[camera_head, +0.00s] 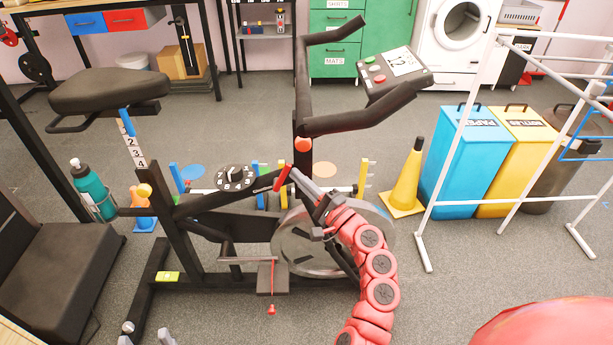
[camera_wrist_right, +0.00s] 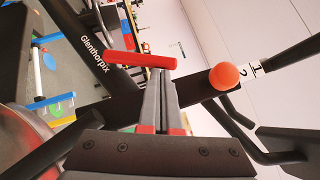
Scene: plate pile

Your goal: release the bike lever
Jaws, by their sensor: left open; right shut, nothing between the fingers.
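The exercise bike (camera_head: 190,215) stands in the middle of the head view. Its lever, a short red bar (camera_head: 284,179), sits on the dark frame below the handlebar post. The red lever (camera_wrist_right: 140,60) also shows in the right wrist view, lying across the view at the fingertips. My right gripper (camera_head: 296,173) is shut and empty, its tips right beside the lever; I cannot tell if they touch it. Its closed fingers (camera_wrist_right: 161,75) point at the lever. My left gripper (camera_head: 146,334) is open at the bottom left edge, low and away from the lever, only its fingertips showing.
An orange-red round knob (camera_head: 303,144) is on the post near the lever, also in the wrist view (camera_wrist_right: 224,76). The handlebar (camera_head: 365,115) overhangs the right gripper's area. A yellow cone (camera_head: 405,180), bins (camera_head: 465,160) and a white rack (camera_head: 448,150) stand to the right.

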